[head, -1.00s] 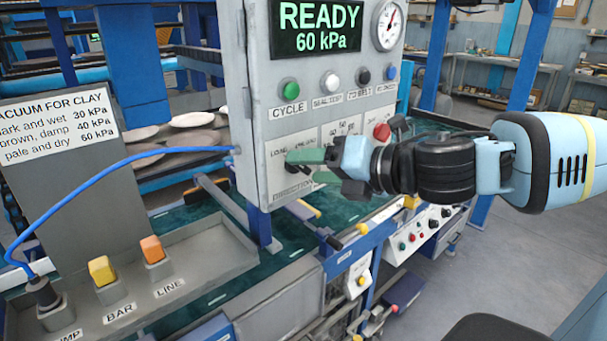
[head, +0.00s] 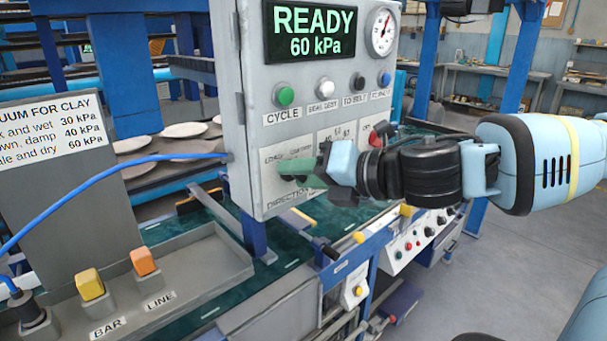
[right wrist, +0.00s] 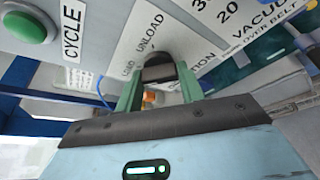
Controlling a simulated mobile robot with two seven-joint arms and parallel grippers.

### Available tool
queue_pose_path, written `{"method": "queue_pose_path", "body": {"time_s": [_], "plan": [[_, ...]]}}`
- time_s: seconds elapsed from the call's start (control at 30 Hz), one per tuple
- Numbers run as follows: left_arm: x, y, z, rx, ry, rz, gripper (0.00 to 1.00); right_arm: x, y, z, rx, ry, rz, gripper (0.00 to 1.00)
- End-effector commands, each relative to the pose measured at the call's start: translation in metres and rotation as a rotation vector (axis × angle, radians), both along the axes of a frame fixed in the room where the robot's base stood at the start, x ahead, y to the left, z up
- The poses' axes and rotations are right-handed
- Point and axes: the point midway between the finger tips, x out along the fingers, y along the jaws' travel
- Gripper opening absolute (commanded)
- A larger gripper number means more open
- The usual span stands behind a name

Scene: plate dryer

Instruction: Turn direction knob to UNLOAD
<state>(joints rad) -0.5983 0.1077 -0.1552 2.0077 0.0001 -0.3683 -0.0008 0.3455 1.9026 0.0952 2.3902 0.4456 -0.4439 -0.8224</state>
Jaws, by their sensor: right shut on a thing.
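The direction knob (right wrist: 158,68) is a dark knob on the lower left of the grey control panel (head: 252,110). In the right wrist view the LOAD and UNLOAD labels (right wrist: 148,34) lie beside it. My right gripper (head: 296,170) is at the panel, and its green fingers are shut on the knob, one on each side in the right wrist view (right wrist: 158,85). In the head view the fingers mostly hide the knob. Which label its pointer faces cannot be told. My left gripper is not in view.
The display (head: 312,32) reads READY, 60 kPa. A row of buttons, with the green CYCLE button (head: 285,96) at left, sits above the knob. A red knob (head: 377,134) is close to my right wrist. Yellow and orange switches (head: 90,284) stand lower left.

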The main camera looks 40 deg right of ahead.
Motion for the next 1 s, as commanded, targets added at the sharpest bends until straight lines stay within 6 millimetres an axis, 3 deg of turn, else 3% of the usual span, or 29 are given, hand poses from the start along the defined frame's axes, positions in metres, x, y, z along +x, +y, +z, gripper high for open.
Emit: {"method": "queue_pose_path", "body": {"time_s": [0.47,1.0], "plan": [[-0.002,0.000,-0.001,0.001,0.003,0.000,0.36,0.000,0.000,-0.001,0.122,0.009,0.001,0.15],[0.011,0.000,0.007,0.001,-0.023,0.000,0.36,0.000,-0.001,0.000,0.610,0.045,0.002,0.15]]}}
